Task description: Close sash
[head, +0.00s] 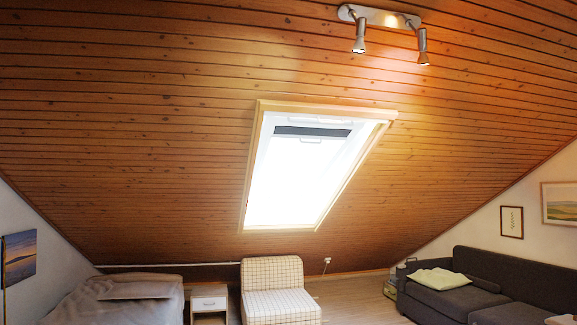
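A roof window with a light wooden frame (250,160) is set in the sloping wooden ceiling, in the middle of the head view. Its white sash (262,160) shows inside the frame, with very bright glass (298,185). Neither of my grippers is in view.
A checked armchair (280,290) stands below the window, beside a small white nightstand (209,301) and a bed (120,298) at left. A dark sofa (470,290) with a pale cushion (438,279) is at right. Some floor (350,298) is clear between armchair and sofa. Ceiling spotlights (390,30) hang above.

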